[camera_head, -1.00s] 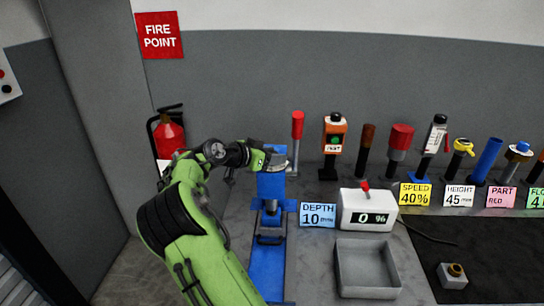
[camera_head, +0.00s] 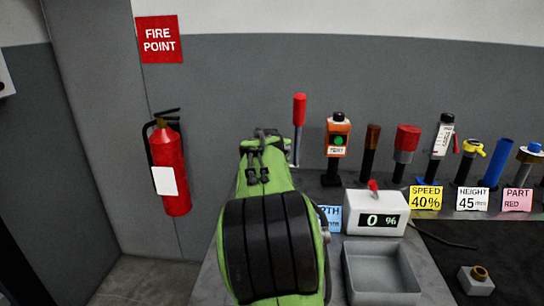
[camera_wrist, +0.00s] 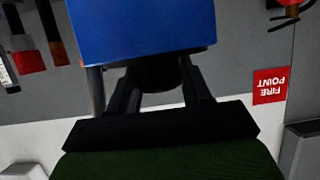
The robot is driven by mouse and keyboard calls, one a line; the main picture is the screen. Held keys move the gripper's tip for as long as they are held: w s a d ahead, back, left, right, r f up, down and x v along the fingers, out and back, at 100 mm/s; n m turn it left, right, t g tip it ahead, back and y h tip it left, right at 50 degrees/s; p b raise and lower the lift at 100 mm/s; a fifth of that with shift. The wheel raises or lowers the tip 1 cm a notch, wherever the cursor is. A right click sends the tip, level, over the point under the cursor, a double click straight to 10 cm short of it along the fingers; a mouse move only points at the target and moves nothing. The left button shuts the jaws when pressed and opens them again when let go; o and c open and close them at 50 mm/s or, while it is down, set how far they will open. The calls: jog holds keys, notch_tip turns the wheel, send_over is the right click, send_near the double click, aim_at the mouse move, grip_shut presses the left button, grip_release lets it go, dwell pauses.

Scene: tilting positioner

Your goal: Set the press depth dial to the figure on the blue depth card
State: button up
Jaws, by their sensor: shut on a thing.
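The blue depth card (camera_head: 330,217) stands left of the white display box in the head view, mostly hidden behind my arm; only "PTH" shows clearly and its figure is covered. In the wrist view, a blue block of the press (camera_wrist: 140,25) fills the top middle. A dark round part, seemingly the dial (camera_wrist: 158,76), sits against the block's edge. My gripper (camera_wrist: 160,82) is shut on this dark part, one finger on each side. No dial marks or setting can be read. My arm hides the press and gripper in the head view.
A white display box (camera_head: 375,213) reads 0 %. A grey tray (camera_head: 381,290) lies in front of it. Several upright tools and a red-topped lever (camera_head: 299,110) line the back. A fire extinguisher (camera_head: 170,170) hangs at the left wall.

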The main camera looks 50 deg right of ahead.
jog(key=shift+n+t+y, duration=1)
jog(key=shift+n, duration=0.2)
jog(key=o, duration=1)
jog(key=shift+y, duration=0.3)
jog(key=v, duration=1.5)
jog(key=shift+s+a+p, duration=0.25)
jog(key=shift+p, duration=0.1)
jog(key=shift+a, duration=0.1)
